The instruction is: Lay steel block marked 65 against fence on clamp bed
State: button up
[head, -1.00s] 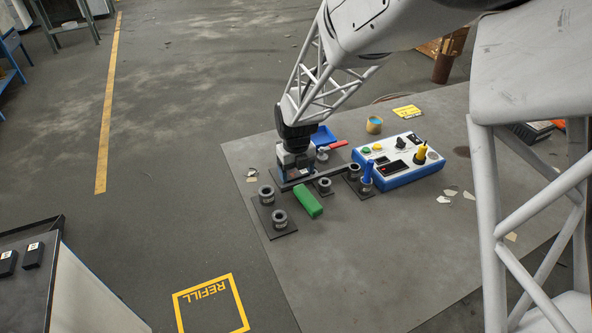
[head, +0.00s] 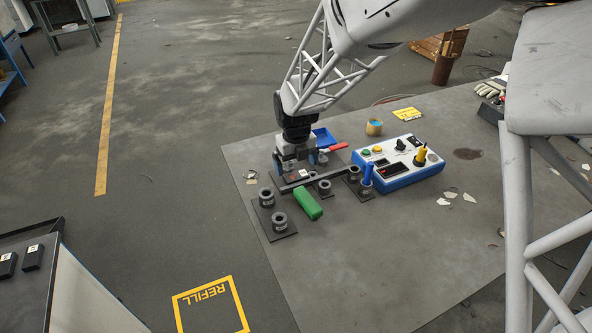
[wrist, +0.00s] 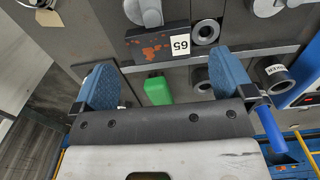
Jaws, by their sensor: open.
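The steel block marked 65 (wrist: 150,48) is dark with rusty orange patches and a white label. In the head view the block (head: 293,176) shows partly under my gripper (head: 293,168), beside the fence (head: 317,179). My gripper (wrist: 165,66) is open, its two blue-padded fingers apart and empty. The block lies ahead of the fingers in the wrist view. Most of the bed is hidden in the head view.
Several grey ringed posts (head: 279,219) stand on dark plates around the fence.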

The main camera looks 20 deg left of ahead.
aim_at(297, 175)
notch_tip(297, 175, up, 8)
jog(key=shift+r, duration=0.2)
dwell(0.3)
dwell(0.7)
jog(key=s+d+r+n, duration=0.3)
jog(key=d+n, duration=0.1)
jog(key=d, duration=0.5)
jog(key=s+d+r+n+t, duration=0.1)
jog(key=s+d+r+n, duration=0.3)
jog(key=d, duration=0.5)
jog(key=s+d+r+n, duration=0.25)
jog(key=d+n, duration=0.25)
jog(key=d, duration=0.3)
jog(key=s+d+n+t, duration=0.1)
jog(key=s+d+n, duration=1.2)
jog(key=s+d, duration=0.3)
jog(key=shift+s+d+r+n+t, duration=0.3)
jog(key=shift+s+d+r+n, duration=0.1)
jog(key=shift+s, duration=0.45)
